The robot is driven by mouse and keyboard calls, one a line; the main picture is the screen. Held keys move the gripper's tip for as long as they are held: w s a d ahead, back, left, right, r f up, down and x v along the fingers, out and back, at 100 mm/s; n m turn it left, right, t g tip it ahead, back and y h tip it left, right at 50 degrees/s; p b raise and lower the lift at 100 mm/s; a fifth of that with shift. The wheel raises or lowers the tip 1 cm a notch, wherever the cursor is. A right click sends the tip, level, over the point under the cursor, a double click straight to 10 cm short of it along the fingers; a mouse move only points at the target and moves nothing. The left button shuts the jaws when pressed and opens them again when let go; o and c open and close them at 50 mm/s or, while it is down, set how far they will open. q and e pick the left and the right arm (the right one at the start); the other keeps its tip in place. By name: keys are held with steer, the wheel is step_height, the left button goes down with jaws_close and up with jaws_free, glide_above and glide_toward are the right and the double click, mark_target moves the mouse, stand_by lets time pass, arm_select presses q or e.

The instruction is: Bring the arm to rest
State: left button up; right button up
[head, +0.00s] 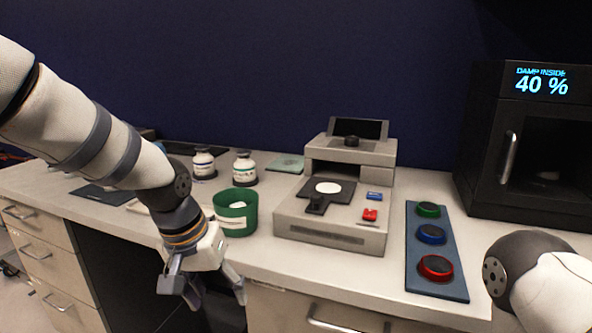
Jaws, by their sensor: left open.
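My left arm comes in from the upper left and reaches down to the counter's front edge. My left gripper (207,285) hangs in front of that edge, pointing down, with its fingers apart and nothing visible between them. It is in front of and below the green cup (237,216). Part of my right arm shows at the lower right corner, but its gripper is out of view.
The white counter (262,253) holds a grey device (332,232), a panel (436,280) with green, blue and red buttons, and two bottles (244,168) (204,163). A black cabinet (530,140) reading 40 % stands right. Drawers (43,257) are below.

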arm_select(q)
steer(key=s+a+f+n+g, duration=0.1)
steer(key=s+a+f+g, duration=0.15)
steer(key=s+f, duration=1.6)
steer(key=s+a+f+y, duration=0.1)
steer(key=s+a+f, duration=0.2)
steer(key=s, duration=0.6)
steer(key=s+a+f, duration=0.3)
steer(key=s, duration=0.6)
steer(key=shift+s+a+f+n+g+y, duration=0.2)
steer(key=shift+a+f+n+g+y, duration=0.15)
steer(key=shift+g+y, duration=0.1)
